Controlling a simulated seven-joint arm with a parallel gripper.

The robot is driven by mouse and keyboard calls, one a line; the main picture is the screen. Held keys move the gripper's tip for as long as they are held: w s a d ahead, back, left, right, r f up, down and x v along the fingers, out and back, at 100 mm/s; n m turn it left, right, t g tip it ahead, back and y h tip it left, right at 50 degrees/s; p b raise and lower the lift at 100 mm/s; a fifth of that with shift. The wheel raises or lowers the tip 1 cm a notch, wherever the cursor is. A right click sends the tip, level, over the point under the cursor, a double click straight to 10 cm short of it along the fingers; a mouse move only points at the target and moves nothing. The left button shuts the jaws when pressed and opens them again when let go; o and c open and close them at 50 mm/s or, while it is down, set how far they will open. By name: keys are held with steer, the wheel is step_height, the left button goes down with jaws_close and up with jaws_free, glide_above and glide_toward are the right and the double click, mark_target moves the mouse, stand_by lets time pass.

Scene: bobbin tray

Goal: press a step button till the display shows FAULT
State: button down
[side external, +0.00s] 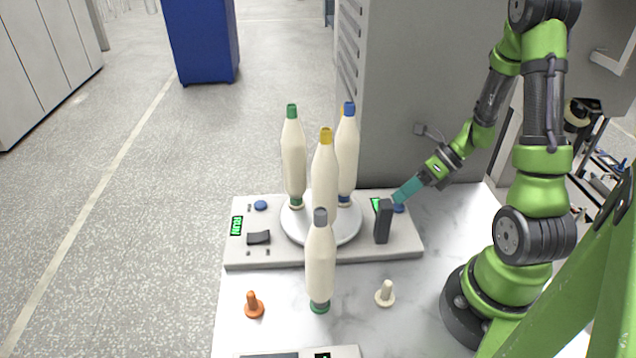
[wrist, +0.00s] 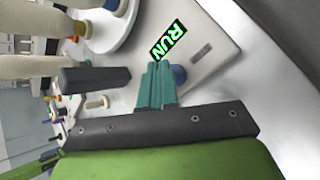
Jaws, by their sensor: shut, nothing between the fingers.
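The grey panel (side external: 335,258) carries a left display (side external: 237,226) reading RUN, with a blue button (side external: 260,205) above and right of it. A right display (side external: 376,204) is partly hidden by a dark post; in the wrist view this display (wrist: 168,40) reads RUN. A second blue button (side external: 398,208) is at the panel's right end. It also shows in the wrist view (wrist: 179,74), partly behind the fingers. My gripper (side external: 396,201) is shut and empty, its teal fingertips (wrist: 157,66) at this button. I cannot tell whether they touch it.
A white turntable (side external: 292,232) holds bobbins with green, yellow and blue tops. A grey-topped bobbin (side external: 320,265) stands in front. The dark post (side external: 383,222) is close left of my gripper. A black rocker (side external: 258,238), orange peg (side external: 253,306) and cream peg (side external: 385,294) are nearby.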

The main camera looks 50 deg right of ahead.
steer(key=shift+r, duration=0.45)
steer(key=shift+r, duration=0.1)
